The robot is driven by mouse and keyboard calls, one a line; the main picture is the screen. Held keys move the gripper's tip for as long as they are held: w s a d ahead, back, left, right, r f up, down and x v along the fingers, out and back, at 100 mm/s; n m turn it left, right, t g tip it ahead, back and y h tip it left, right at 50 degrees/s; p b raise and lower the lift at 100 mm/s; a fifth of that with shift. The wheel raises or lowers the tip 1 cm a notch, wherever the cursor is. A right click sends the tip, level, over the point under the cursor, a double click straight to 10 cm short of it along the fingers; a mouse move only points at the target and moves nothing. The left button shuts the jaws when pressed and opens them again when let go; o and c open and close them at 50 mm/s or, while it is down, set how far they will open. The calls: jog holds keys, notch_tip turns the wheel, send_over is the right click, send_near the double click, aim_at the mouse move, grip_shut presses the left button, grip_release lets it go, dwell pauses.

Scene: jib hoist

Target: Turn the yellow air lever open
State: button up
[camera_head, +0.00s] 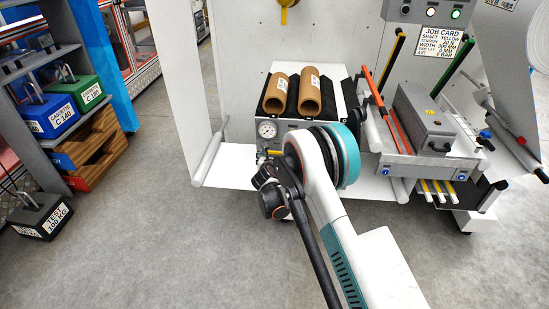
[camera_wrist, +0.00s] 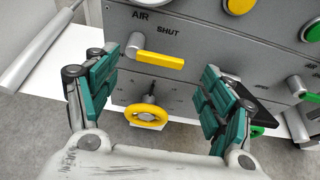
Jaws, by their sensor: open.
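The yellow air lever (camera_wrist: 160,60) lies level on a grey panel (camera_wrist: 200,28) in the wrist view. It points right from a grey pivot, under the word SHUT, with AIR lettered above the pivot. My gripper (camera_wrist: 155,92) is open, with one green-padded finger on each side of the picture. The lever shows between and beyond the fingers, with nothing held. I cannot tell the exact gap to it. In the head view a sliver of yellow shows below the pressure gauge (camera_head: 267,129), and my arm hides much of the panel.
A yellow ring handle (camera_wrist: 147,114) sits just below the lever. Yellow and green buttons (camera_wrist: 240,5) are to the right. A white roller (camera_wrist: 35,45) is at the left. Brown cardboard rolls (camera_head: 275,92) lie above the panel.

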aim_at(275, 152)
jog(key=shift+b+x, duration=0.5)
jog(key=shift+x, duration=1.5)
jog(key=shift+c, duration=0.2)
jog(key=shift+r, duration=0.1)
jog(key=c, duration=1.5)
